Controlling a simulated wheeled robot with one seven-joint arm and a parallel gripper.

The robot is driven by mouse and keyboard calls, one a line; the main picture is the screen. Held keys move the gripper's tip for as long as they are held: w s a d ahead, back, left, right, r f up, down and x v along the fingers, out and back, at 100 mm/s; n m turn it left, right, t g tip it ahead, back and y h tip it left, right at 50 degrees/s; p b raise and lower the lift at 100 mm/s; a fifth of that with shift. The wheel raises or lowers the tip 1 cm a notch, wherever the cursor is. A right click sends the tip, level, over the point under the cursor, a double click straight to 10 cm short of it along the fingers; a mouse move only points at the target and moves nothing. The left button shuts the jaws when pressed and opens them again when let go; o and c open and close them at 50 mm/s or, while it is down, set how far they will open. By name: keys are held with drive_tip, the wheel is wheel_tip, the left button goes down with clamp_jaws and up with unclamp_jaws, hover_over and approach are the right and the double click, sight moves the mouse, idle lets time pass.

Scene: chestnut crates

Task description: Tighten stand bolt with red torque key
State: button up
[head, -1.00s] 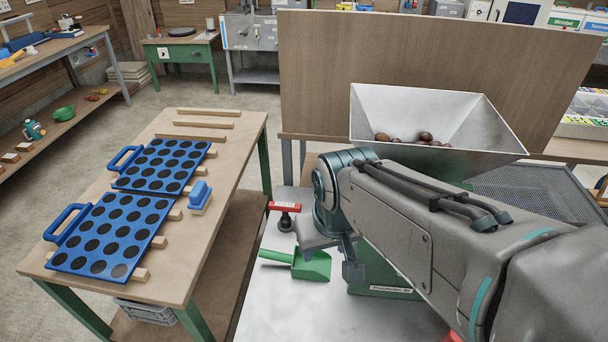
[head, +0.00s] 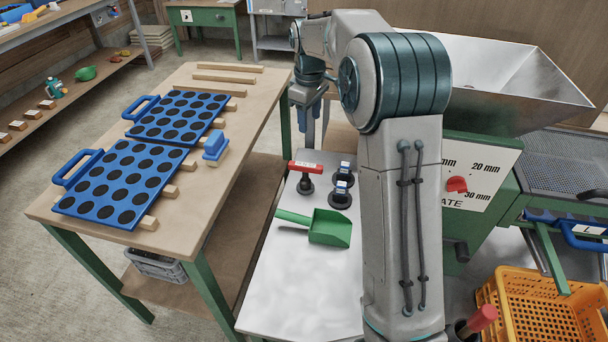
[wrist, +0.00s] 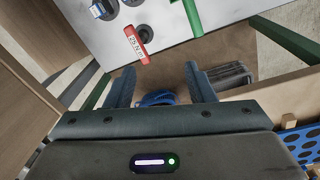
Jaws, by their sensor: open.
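The red torque key (head: 305,168) stands upright on the white table, its red crossbar on a dark shaft and round black foot. In the wrist view the red torque key (wrist: 130,42) lies beyond my fingertips, its white label reading about 25 N. My gripper (head: 308,118) hangs above and behind the key in the head view, apart from it. In the wrist view my gripper (wrist: 158,72) has its two fingers spread with nothing held between them. I cannot make out the stand bolt in either view.
Two black keys with blue-and-white tops (head: 341,190) stand right of the red key. A green scoop (head: 328,230) lies in front. A wooden table (head: 110,215) with blue trays is left; a sorting machine (head: 480,165) and orange crate (head: 545,305) are right.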

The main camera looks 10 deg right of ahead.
drive_tip(key=w+f+n+g+b, duration=0.1)
drive_tip(key=w+f+n+b, duration=0.25)
drive_tip(key=w+f, duration=0.8)
hover_over(306, 164)
drive_tip(key=shift+n, duration=0.25)
drive_tip(key=f, duration=0.6)
drive_tip(key=f+b, duration=0.1)
drive_tip(key=f, duration=0.2)
drive_tip(key=shift+s+a+f, duration=0.25)
drive_tip(key=shift+s+f, duration=0.15)
drive_tip(key=shift+w+d+f+b, duration=0.1)
drive_tip(key=shift+w+f+b, duration=0.1)
drive_tip(key=shift+f, duration=1.35)
drive_tip(key=shift+w+f+b, duration=0.15)
drive_tip(key=shift+w+f, duration=0.05)
drive_tip(key=shift+f, duration=1.35)
clamp_jaws()
